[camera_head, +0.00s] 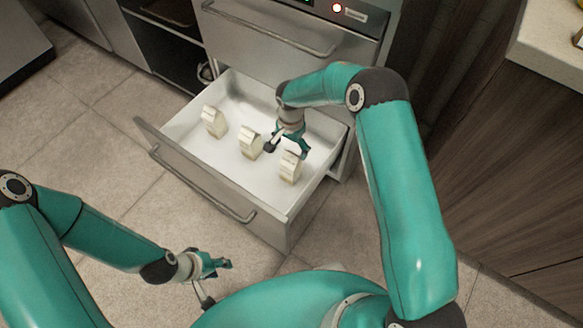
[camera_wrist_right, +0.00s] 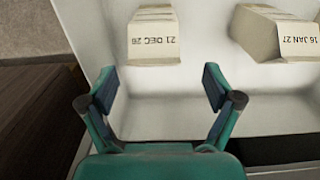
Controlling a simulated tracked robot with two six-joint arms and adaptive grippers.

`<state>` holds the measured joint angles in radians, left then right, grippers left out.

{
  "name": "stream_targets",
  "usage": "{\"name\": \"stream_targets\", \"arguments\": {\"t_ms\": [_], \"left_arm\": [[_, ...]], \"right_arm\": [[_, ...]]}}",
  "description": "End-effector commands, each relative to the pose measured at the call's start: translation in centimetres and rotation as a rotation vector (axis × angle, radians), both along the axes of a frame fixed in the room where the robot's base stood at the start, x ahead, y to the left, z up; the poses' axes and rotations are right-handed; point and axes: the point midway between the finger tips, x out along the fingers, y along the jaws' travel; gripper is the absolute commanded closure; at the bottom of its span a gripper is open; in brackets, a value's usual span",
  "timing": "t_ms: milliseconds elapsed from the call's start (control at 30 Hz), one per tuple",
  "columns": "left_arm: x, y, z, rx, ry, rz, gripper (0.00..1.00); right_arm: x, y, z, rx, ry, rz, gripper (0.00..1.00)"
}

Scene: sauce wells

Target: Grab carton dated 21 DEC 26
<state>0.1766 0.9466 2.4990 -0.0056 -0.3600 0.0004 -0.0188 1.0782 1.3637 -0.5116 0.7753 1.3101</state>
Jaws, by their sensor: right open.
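Three cream cartons stand in the open drawer. The right wrist view shows the carton dated 21 DEC 26 (camera_wrist_right: 154,40) just beyond my right gripper (camera_wrist_right: 159,95). It appears to be the right-hand carton (camera_head: 289,168) in the head view. My right gripper (camera_head: 287,150) is open and empty, above and behind this carton, with its fingers apart and no visible contact. A second carton reads 16 JAN 27 (camera_wrist_right: 288,38) and seems to be the middle one (camera_head: 250,143). The left carton's (camera_head: 214,121) date is unreadable. My left gripper (camera_head: 218,284) is spread open and empty, outside the drawer.
The white drawer (camera_head: 182,133) is pulled out, with a raised steel front (camera_head: 195,177) and side walls around the cartons. A steel cabinet (camera_head: 270,25) stands behind it. A wooden counter (camera_head: 510,180) is at the right. Tiled floor (camera_head: 100,150) lies clear at the left.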

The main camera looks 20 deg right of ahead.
Motion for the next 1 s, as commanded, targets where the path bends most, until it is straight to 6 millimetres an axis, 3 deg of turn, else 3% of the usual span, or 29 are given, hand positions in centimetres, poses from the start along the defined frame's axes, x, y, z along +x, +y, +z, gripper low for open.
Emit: {"name": "stream_targets", "arguments": {"t_ms": [267,600,867,1000], "left_arm": [[0.0,0.0,-0.4,0.0,0.0,0.0,0.6],[0.0,0.0,-1.6,0.0,0.0,0.0,0.6],[0.0,0.0,-1.5,0.0,0.0,0.0,0.6],[0.0,0.0,-1.5,0.0,0.0,0.0,0.6]], "right_arm": [[-0.2,0.0,-1.8,0.0,0.0,-0.001,0.1],[-1.0,0.1,-6.1,0.001,-0.001,-0.002,0.1],[-0.9,0.2,-6.3,0.0,-0.002,-0.002,0.1],[-0.9,0.2,-6.3,0.0,-0.002,-0.002,0.3]]}}
